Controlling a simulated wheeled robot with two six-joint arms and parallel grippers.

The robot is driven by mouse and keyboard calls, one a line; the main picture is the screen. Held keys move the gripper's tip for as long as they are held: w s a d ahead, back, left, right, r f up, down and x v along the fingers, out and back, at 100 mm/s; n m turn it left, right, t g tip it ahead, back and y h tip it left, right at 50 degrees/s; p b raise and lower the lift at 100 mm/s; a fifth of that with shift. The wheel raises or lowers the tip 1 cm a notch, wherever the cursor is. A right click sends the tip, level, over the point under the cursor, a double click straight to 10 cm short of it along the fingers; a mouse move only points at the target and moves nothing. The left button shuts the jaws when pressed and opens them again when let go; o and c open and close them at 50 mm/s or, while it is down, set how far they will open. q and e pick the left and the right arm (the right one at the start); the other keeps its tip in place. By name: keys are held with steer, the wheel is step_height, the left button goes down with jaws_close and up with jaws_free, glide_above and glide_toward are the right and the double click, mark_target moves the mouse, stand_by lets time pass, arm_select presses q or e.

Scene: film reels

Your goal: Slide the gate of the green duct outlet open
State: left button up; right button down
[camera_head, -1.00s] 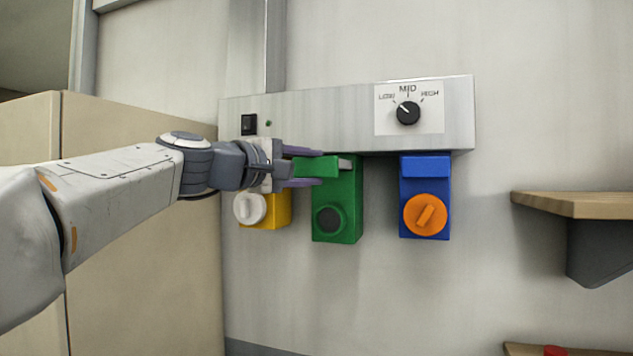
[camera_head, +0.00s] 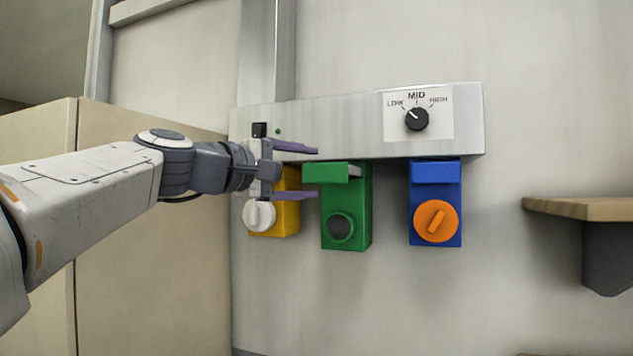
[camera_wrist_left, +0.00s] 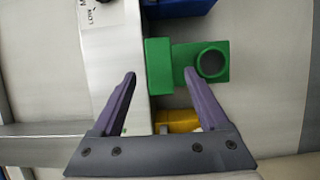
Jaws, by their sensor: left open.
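The green duct outlet (camera_head: 354,215) hangs below the metal duct, with a round dark opening low on its front. Its green gate (camera_head: 325,173) sits at the top, shifted left so that it sticks out past the outlet's left side; a grey strip shows at its right. My left gripper (camera_head: 318,173) is open, its purple fingers pointing right, one above and one below the gate's left end. In the left wrist view the gate (camera_wrist_left: 159,66) lies in line with the space between the fingertips, with visible clearance on both sides. My right gripper is out of view.
A yellow outlet (camera_head: 287,212) with a white knob is close behind and below my left gripper. A blue outlet (camera_head: 436,173) with an orange knob (camera_head: 436,221) hangs to the right. The duct (camera_head: 340,131) carries a dial (camera_head: 416,118). A wooden shelf (camera_head: 585,208) is at right.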

arm_select(q)
steer(key=b+v, duration=0.2)
steer(key=v, duration=0.5)
